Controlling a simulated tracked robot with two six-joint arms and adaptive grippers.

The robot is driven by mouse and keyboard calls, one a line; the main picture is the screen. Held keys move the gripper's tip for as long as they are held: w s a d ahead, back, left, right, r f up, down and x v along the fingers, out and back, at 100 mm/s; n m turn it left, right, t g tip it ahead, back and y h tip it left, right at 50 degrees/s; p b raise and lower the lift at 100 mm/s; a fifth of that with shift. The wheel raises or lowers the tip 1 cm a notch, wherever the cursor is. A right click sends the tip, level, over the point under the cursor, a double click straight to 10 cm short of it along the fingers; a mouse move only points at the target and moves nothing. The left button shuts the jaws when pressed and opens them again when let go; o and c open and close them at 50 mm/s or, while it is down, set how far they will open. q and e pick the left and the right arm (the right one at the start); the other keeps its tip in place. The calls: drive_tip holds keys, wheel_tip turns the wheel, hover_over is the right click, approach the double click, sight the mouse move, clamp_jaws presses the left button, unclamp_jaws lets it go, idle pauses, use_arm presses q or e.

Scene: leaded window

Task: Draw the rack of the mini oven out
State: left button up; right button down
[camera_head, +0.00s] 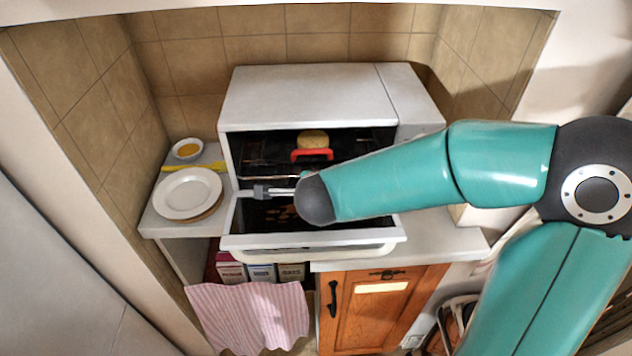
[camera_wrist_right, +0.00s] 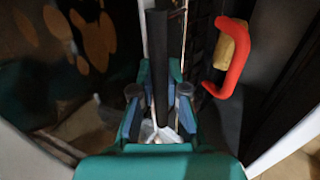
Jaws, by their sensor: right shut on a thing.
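The white mini oven (camera_head: 305,97) stands on the counter with its door (camera_head: 290,240) folded down open. The wire rack (camera_head: 262,178) lies level at the oven's mouth; my arm hides its right part. Its thin wires also show in the wrist view (camera_wrist_right: 185,35). My right gripper (camera_head: 262,192) reaches in from the right, above the open door at the rack's front. In the wrist view my right gripper (camera_wrist_right: 158,108) is shut around a dark bar at the rack's front edge. My left gripper is not in view.
A red-handled object (camera_head: 311,155) with a yellowish top (camera_head: 312,139) sits inside the oven. White plates (camera_head: 187,192) and a small bowl (camera_head: 187,148) stand left of it. A striped cloth (camera_head: 250,315) hangs below, before several boxes. Tiled walls close both sides.

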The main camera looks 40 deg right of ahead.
sight(317, 230)
drive_tip(key=shift+s+a+f, duration=0.1)
drive_tip(key=shift+s, duration=0.05)
drive_tip(key=shift+s+a, duration=0.4)
drive_tip(key=shift+s, duration=0.3)
drive_tip(key=shift+s+a, duration=0.45)
drive_tip(key=shift+s, duration=0.25)
drive_tip(key=shift+s+a, duration=0.4)
drive_tip(key=shift+s, duration=0.3)
drive_tip(key=shift+s+a+p, duration=0.25)
drive_tip(key=shift+s+a, duration=0.35)
drive_tip(key=shift+s, duration=0.35)
drive_tip(key=shift+s+a+p, duration=0.25)
drive_tip(key=shift+s+a, duration=0.35)
drive_tip(key=shift+s, duration=0.35)
drive_tip(key=c, duration=1.3)
unclamp_jaws()
drive_tip(key=shift+w, duration=0.1)
